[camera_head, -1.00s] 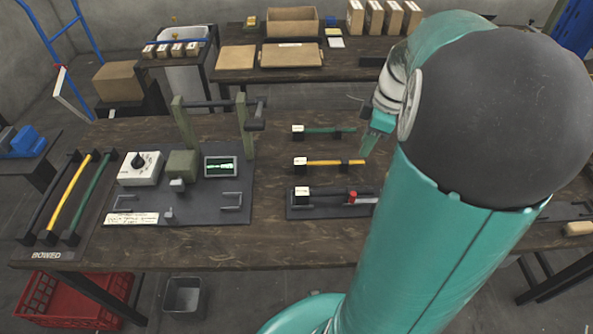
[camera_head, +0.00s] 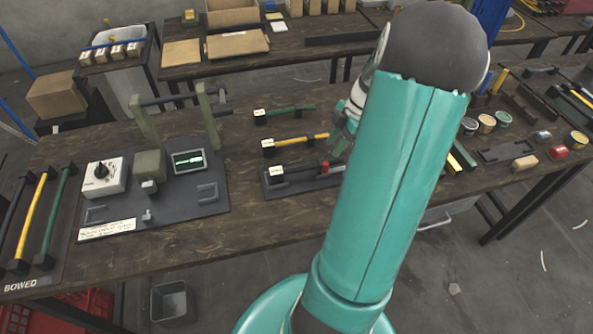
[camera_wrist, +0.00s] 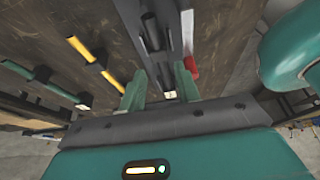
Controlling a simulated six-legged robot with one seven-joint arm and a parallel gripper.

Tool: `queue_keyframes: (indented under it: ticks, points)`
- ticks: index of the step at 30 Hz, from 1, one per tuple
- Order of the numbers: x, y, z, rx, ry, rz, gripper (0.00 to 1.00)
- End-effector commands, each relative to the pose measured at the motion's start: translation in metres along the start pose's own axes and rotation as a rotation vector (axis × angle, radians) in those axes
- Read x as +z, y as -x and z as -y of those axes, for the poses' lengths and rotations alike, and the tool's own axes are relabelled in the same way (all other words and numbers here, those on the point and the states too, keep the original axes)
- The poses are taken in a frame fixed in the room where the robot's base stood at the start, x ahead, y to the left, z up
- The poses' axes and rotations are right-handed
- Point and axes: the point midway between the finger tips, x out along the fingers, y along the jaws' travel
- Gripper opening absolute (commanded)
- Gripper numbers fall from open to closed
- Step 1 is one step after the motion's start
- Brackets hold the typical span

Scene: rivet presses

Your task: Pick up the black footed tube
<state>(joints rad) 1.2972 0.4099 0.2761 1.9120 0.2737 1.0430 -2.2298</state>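A black tube (camera_head: 301,172) with a white-labelled end block lies on a dark grey plate (camera_head: 272,192) in the middle of the bench, beside a red clamp piece (camera_head: 325,168). In the wrist view the black tube (camera_wrist: 152,38) runs away from the gap between my fingers. My gripper (camera_head: 339,144) is above the bench near the right ends of the yellow and black tubes, partly hidden by my arm. In the wrist view its two teal fingers (camera_wrist: 160,92) are apart, with nothing held between them. Whether the fingers touch anything cannot be told.
A yellow tube (camera_head: 295,142) and a green tube (camera_head: 292,111) lie behind the black one. A press fixture (camera_head: 150,166) with upright posts stands left. A rack marked BOWED (camera_head: 60,265) holds black, yellow and green tubes. Tins and small blocks (camera_head: 487,121) sit right.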

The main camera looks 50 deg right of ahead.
Motion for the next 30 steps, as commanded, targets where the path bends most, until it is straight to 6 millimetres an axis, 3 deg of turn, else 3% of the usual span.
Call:
queue_keyframes:
  ticks: [8, 16, 25, 30]
  points:
    - [-0.001, -0.027, 0.001, -0.002, 0.0, 0.0, 0.33]
    - [-0.001, -0.067, 0.0, -0.003, 0.002, -0.001, 0.33]
    - [-0.001, -0.073, 0.0, 0.0, 0.001, 0.002, 0.33]
    - [0.0, -0.073, 0.0, 0.0, 0.001, 0.002, 0.02]
